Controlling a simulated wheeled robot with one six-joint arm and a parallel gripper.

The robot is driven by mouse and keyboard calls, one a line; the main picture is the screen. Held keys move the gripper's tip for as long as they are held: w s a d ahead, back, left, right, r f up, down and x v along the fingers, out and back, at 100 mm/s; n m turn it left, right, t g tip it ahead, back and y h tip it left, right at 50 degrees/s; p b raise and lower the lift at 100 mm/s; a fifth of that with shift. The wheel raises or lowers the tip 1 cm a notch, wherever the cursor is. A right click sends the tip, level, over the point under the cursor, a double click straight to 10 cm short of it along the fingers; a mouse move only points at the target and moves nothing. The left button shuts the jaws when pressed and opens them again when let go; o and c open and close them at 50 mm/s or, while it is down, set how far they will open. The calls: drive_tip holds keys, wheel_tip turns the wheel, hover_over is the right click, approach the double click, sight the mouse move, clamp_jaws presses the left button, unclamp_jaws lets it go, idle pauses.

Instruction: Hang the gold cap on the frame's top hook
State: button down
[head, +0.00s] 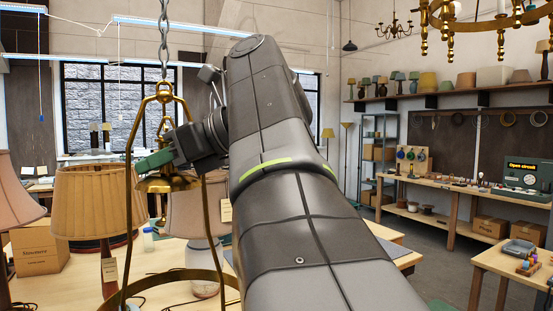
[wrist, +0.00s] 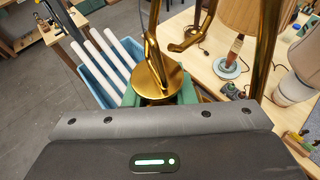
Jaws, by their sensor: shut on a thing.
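The brass lamp frame (head: 128,215) hangs from a chain in the head view, its bars meeting at a ring-like top (head: 164,92). The gold cap (head: 168,183) is inside the frame, below that top, roughly upright. My gripper (head: 158,160) reaches in from the right, its green fingers shut on the cap. In the wrist view, the cap's round gold plate (wrist: 160,78) sits at the green fingers (wrist: 188,92), with a gold stem or loop rising from it. A curved gold hook-like piece (wrist: 190,42) shows near it. I cannot tell whether the cap's loop touches the top hook.
Pleated lampshades (head: 90,202) and a cardboard box (head: 40,250) stand on the table behind the frame. The frame's bars pass close on both sides of my gripper. In the wrist view, a blue bin (wrist: 95,75) with white tubes stands below left.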

idle(0.4)
drive_tip(key=shift+w+a, duration=0.4)
drive_tip(key=shift+w, duration=0.3)
drive_tip(key=shift+w+a, duration=0.35)
drive_tip(key=shift+w, duration=0.3)
drive_tip(key=shift+w+a, duration=0.15)
drive_tip(key=shift+w+a+r, duration=0.1)
drive_tip(key=shift+a, duration=0.25)
idle(0.4)
drive_tip(key=shift+a+f, duration=0.2)
drive_tip(key=shift+f, duration=0.65)
drive_tip(key=shift+s, duration=0.25)
